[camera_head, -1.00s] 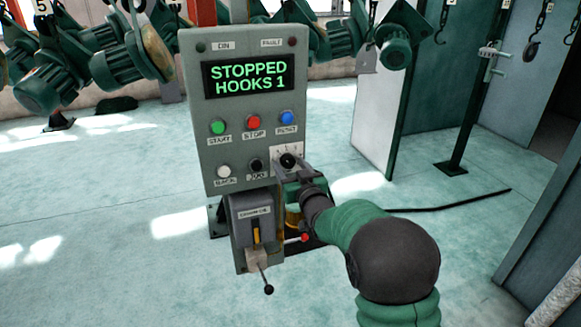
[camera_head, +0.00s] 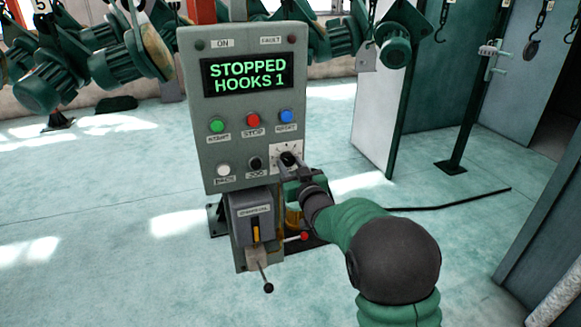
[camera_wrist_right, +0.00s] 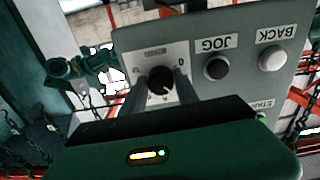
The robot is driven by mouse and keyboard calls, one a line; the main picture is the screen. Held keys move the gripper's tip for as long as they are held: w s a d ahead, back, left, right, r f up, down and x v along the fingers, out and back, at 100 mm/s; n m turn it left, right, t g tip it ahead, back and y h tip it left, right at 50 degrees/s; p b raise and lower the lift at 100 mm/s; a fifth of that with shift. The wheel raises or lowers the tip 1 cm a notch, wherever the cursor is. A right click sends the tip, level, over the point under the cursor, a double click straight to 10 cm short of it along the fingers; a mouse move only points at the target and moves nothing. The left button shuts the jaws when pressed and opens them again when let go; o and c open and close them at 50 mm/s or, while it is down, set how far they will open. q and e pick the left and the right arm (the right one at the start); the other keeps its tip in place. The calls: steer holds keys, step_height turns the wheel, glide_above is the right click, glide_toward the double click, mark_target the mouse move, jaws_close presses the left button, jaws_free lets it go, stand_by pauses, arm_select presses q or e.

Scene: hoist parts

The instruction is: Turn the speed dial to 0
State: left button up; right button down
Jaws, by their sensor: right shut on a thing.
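The grey control panel (camera_head: 205,110) stands upright in the middle of the head view. Its screen (camera_head: 246,75) reads STOPPED, HOOKS 1. The black speed dial (camera_head: 288,159) sits on a white scale plate at the panel's lower right. My right gripper (camera_head: 292,169) reaches it from below right and is shut on the dial. In the right wrist view, the dial (camera_wrist_right: 160,80) shows between the two finger tips, with a 0 on the plate to its right. The fingers partly hide the dial, so its exact setting is hard to read. My left gripper is not in view.
Green, red and blue buttons (camera_head: 253,120) sit above the dial, with white and black buttons (camera_head: 256,164) to its left. A box with a yellow switch (camera_head: 256,234) and a black-knobbed lever (camera_head: 268,287) is below. Green hoists (camera_head: 110,60) hang behind.

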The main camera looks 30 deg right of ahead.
steer(key=shift+f+n+b, duration=0.2)
steer(key=shift+n+b, duration=0.95)
steer(key=shift+n, duration=0.05)
steer(key=n+b, duration=0.4)
steer(key=n, duration=0.1)
steer(key=shift+n, duration=0.3)
steer(key=n+b, duration=0.4)
steer(key=shift+d, duration=0.1)
steer(key=shift+n+b, duration=1.4)
steer(key=shift+n, duration=0.4)
steer(key=c, duration=1.1)
jaws_free()
steer(key=shift+o, duration=0.9)
steer(key=shift+r, duration=0.15)
steer(key=shift+r, duration=0.1)
